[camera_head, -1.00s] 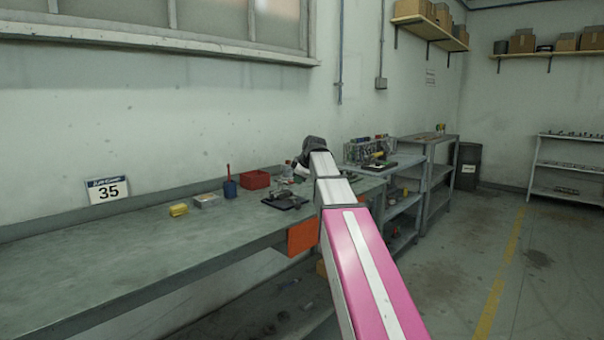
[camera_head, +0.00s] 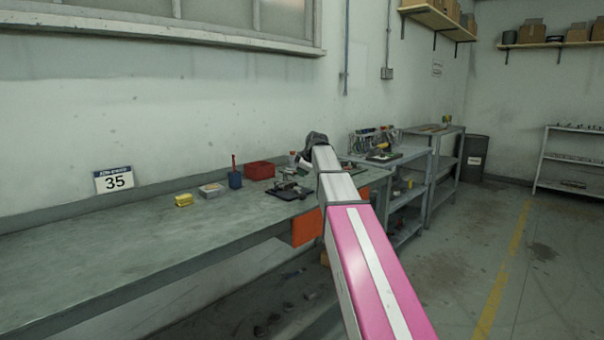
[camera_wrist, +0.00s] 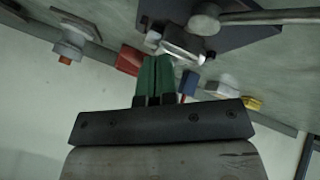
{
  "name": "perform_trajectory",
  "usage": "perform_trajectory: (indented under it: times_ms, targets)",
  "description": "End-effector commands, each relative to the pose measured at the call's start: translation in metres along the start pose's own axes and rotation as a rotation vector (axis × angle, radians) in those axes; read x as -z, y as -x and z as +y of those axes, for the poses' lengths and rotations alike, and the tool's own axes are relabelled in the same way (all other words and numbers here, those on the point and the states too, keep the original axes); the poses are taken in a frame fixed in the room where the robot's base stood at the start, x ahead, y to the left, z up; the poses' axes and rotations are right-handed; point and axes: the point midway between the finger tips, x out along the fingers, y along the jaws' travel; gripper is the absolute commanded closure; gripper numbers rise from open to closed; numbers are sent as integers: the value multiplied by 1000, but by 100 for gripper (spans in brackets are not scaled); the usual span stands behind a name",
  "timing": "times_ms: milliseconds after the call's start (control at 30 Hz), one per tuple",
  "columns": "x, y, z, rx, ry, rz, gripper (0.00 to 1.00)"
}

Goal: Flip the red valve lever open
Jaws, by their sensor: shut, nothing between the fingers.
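The wrist view shows the dark plate (camera_wrist: 240,37) close up, with a metallic valve body (camera_wrist: 183,43) and a grey rod (camera_wrist: 265,17) running right from a round knob (camera_wrist: 203,18). I cannot make out a red lever in either view. My gripper (camera_wrist: 155,62) has green fingers shut together and empty. Its tips show just beside the valve body; I cannot tell whether they touch it.
A "35" sign (camera_head: 114,180) leans by the wall. The bench's left part is clear. Shelving (camera_head: 407,195) stands beyond.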

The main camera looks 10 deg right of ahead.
Motion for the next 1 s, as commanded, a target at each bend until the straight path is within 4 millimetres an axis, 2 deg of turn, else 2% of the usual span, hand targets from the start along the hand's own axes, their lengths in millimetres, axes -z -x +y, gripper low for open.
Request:
perform_trajectory:
  times_ms: [767, 1000]
  targets:
    - [-3, -4, 11, 56, 106, 57, 100]
    - [-5, -8, 20, 96, 180, 96, 100]
